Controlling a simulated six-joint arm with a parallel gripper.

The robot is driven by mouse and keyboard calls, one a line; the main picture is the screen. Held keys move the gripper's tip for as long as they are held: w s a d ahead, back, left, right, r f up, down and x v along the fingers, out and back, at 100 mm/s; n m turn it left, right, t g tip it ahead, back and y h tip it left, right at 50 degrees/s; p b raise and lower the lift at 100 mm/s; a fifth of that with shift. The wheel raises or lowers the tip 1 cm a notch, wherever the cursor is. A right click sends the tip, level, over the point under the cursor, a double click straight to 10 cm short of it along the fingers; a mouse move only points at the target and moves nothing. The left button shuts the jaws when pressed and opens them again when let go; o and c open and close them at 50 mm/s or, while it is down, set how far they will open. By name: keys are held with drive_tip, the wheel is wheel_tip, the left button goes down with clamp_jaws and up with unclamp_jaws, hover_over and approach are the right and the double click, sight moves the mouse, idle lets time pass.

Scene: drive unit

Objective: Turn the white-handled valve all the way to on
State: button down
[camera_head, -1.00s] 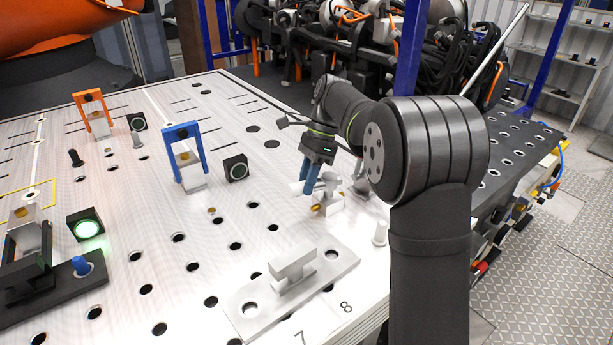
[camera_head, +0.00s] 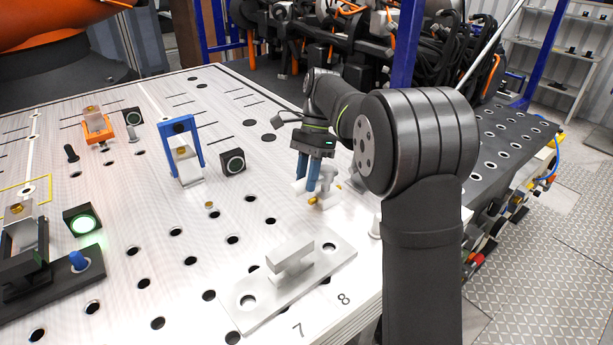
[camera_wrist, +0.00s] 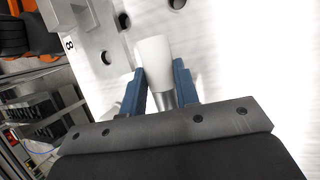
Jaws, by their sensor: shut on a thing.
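The white-handled valve (camera_head: 327,182) stands near the right edge of the perforated panel, with brass-coloured fittings low on its body. My gripper (camera_head: 308,184) is over it, its blue fingers pointing down. In the wrist view, the tapered white handle (camera_wrist: 154,54) with its metal stem lies between the two blue fingers of my gripper (camera_wrist: 159,75). The gripper is shut on the handle. The fingers hide part of the valve in the head view, so the handle's exact angle is hard to read there.
A plate with a raised grey block (camera_head: 290,258) lies in front of the valve. To the left stand a blue-handled fixture (camera_head: 182,150), a black box with a round button (camera_head: 233,162), and an orange-handled fixture (camera_head: 98,127).

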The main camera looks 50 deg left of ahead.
drive_tip(key=c, duration=1.1)
unclamp_jaws()
